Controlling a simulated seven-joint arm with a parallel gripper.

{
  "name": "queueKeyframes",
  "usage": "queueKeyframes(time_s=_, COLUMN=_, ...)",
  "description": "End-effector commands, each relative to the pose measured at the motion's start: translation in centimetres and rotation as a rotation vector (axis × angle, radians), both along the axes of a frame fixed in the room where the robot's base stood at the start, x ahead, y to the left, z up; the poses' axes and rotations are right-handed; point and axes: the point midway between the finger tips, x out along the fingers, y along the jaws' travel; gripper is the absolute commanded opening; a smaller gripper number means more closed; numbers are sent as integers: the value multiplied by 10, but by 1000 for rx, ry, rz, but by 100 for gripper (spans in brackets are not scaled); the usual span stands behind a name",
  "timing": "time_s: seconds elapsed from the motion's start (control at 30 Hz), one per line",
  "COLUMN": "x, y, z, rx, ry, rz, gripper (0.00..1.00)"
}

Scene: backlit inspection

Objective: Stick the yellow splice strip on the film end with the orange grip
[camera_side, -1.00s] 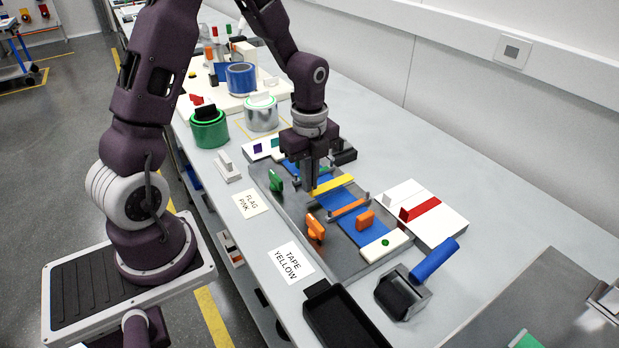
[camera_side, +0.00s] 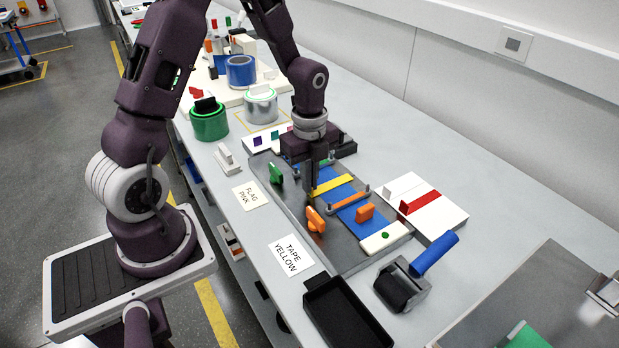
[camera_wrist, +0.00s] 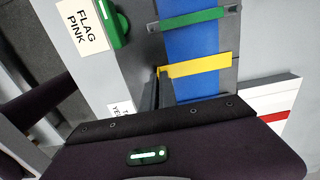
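My gripper (camera_side: 311,190) is shut on the near end of the yellow splice strip (camera_side: 333,184). In the wrist view, the fingertips (camera_wrist: 157,78) are at the left end of the strip (camera_wrist: 200,66). The strip spans the blue film (camera_side: 352,215), which also shows in the wrist view (camera_wrist: 190,40); I cannot tell if it touches. It lies between a green bar (camera_wrist: 195,19) and an orange bar (camera_side: 350,200). An orange knob (camera_side: 315,219) stands on the grey plate's near side.
A green knob (camera_side: 275,173) stands on the plate. A white block with a red stripe (camera_side: 425,203) lies to the right. A blue-handled roller (camera_side: 405,287) and a black tray (camera_side: 345,318) are in front. Cards read "TAPE YELLOW" (camera_side: 291,256) and "FLAG PINK" (camera_side: 251,196).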

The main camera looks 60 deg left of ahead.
Motion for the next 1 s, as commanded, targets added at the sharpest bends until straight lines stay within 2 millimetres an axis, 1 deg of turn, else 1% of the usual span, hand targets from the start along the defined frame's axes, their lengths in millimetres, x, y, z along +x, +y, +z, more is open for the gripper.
queueKeyframes(time_s=0.3, x=0, y=0, z=0, rx=0, ry=0, rz=0, gripper=0)
queueKeyframes(time_s=0.43, x=0, y=0, z=0, rx=0, ry=0, rz=0, gripper=26)
queueKeyframes(time_s=0.47, x=0, y=0, z=0, rx=0, ry=0, rz=0, gripper=28)
queueKeyframes(time_s=0.73, x=0, y=0, z=1, rx=0, ry=-1, rz=0, gripper=28)
queueKeyframes(time_s=0.77, x=1, y=0, z=3, rx=0, ry=-2, rz=0, gripper=28)
queueKeyframes(time_s=0.83, x=1, y=1, z=14, rx=1, ry=-5, rz=1, gripper=28)
queueKeyframes(time_s=1.0, x=1, y=1, z=50, rx=2, ry=-5, rz=1, gripper=28)
